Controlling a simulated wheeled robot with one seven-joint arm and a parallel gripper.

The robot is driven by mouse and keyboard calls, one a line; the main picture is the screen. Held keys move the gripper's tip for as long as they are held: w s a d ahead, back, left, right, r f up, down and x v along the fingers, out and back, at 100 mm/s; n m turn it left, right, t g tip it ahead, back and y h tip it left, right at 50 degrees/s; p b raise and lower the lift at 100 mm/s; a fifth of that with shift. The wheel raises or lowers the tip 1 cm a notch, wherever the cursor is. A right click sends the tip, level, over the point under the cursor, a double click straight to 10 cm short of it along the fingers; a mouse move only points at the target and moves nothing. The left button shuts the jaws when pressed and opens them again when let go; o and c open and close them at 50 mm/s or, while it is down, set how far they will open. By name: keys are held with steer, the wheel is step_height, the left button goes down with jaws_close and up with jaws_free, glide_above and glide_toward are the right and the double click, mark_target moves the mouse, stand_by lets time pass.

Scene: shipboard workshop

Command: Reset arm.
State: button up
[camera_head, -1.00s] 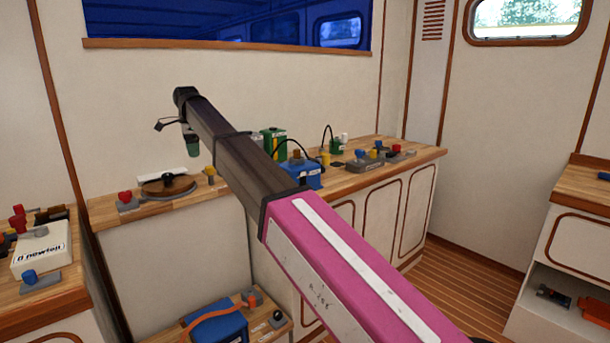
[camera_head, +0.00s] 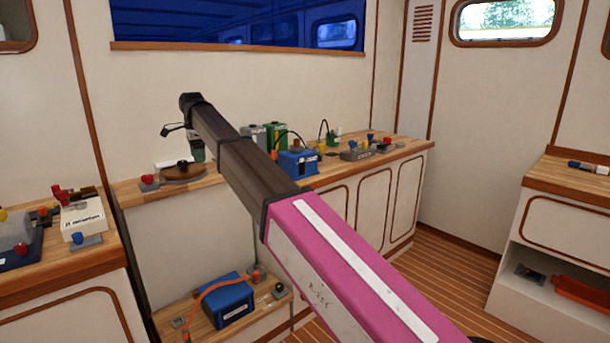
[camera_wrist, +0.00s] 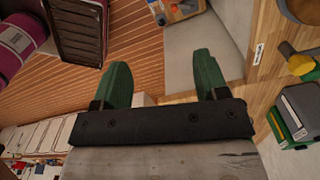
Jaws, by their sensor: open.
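My arm reaches up and away across the head view, with a pink section near the camera and a dark section beyond it. My gripper is at the far end of the arm, mostly hidden there; a green part of it (camera_head: 196,150) shows below the dark end. In the wrist view, the two green fingers of my gripper (camera_wrist: 160,82) stand wide apart. The gripper is open, with nothing between the fingers but the floor and cabinet side behind.
A long wooden counter (camera_head: 410,147) along the back wall holds a blue box (camera_head: 298,163), a green box (camera_head: 274,137) and a round brown piece (camera_head: 183,173). A left counter (camera_head: 70,262) carries a white box (camera_head: 83,218). Another blue box (camera_head: 226,300) sits low. Floor is clear at right.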

steer(key=s+d+f+n, duration=0.2)
steer(key=d+f+n, duration=0.4)
steer(key=d+f, duration=2.35)
steer(key=s+d+f+n, duration=0.2)
steer(key=s+d+f, duration=0.3)
steer(key=d, duration=0.4)
steer(key=s+d+f+n, duration=0.2)
steer(key=s+d+f, duration=0.3)
steer(key=s+d, duration=0.3)
steer(key=s+d+f+n, duration=0.2)
steer(key=s+d+f, duration=0.3)
steer(key=d, duration=0.5)
steer(key=shift+s+f, duration=0.2)
steer(key=shift+s, duration=0.45)
